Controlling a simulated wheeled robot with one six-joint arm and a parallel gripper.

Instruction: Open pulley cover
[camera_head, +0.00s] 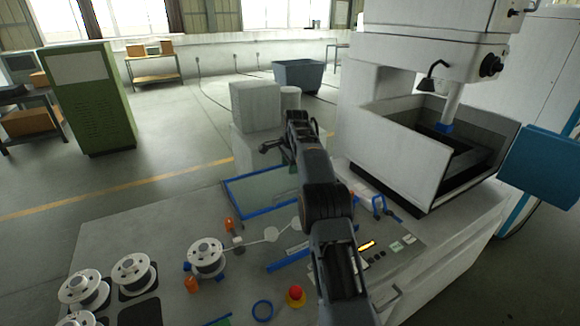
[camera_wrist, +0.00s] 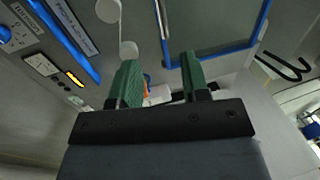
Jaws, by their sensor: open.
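A blue-framed panel (camera_head: 260,185) with a grey-green pane lies on the machine's top, left of my arm; it looks like the pulley cover. Its right part is hidden behind my arm. In the wrist view the same pane (camera_wrist: 215,25) fills the top middle, beyond my fingertips. Pale round pulleys (camera_head: 271,234) lie in front of it in the head view, and one shows in the wrist view (camera_wrist: 108,11). My gripper (camera_wrist: 160,76) is open and empty, its two green fingers apart. I cannot tell its exact gap to the panel.
A blue bar (camera_head: 288,260) beside a label and a control strip (camera_head: 366,246) lie near my arm. Wire spools (camera_head: 206,257) and a red button (camera_head: 296,293) are at the front. The white machine tank (camera_head: 410,140) stands right. A white box (camera_head: 256,105) stands behind.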

